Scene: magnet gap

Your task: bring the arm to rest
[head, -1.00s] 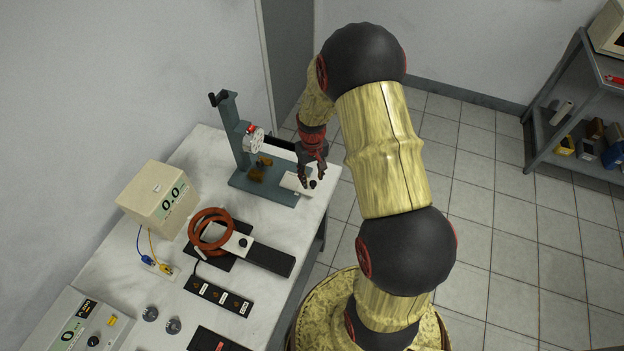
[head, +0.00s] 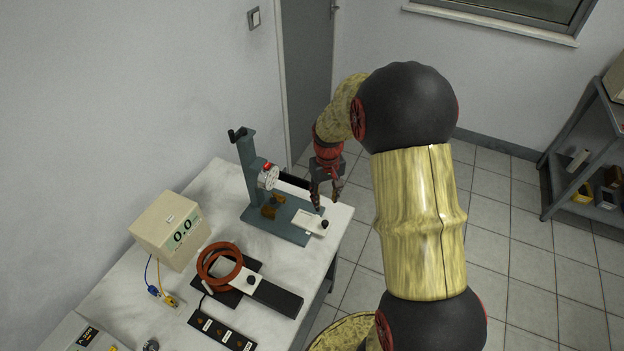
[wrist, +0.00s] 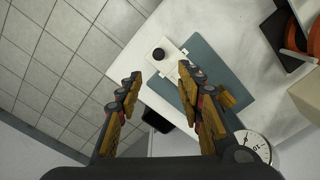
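My gripper (head: 327,191) is above the far right corner of the bench (head: 111,281), near the stand with the grey-blue base (head: 262,223). In the wrist view, its two fingers (wrist: 155,85) are spread apart with nothing between them. A white block with a black knob (head: 312,224) sits at the right end of the stand's base. In the wrist view the white block (wrist: 172,38) lies beyond the fingertips, apart from them. The stand's upright carries a round white dial (head: 268,177), which also shows in the wrist view (wrist: 254,146).
A beige meter box (head: 170,228) reading 0.0, a red-brown coil (head: 219,265) on a black base and a black socket strip (head: 221,329) stand on the bench. A grey shelf (head: 584,165) stands at the far right. The tiled floor right of the bench is clear.

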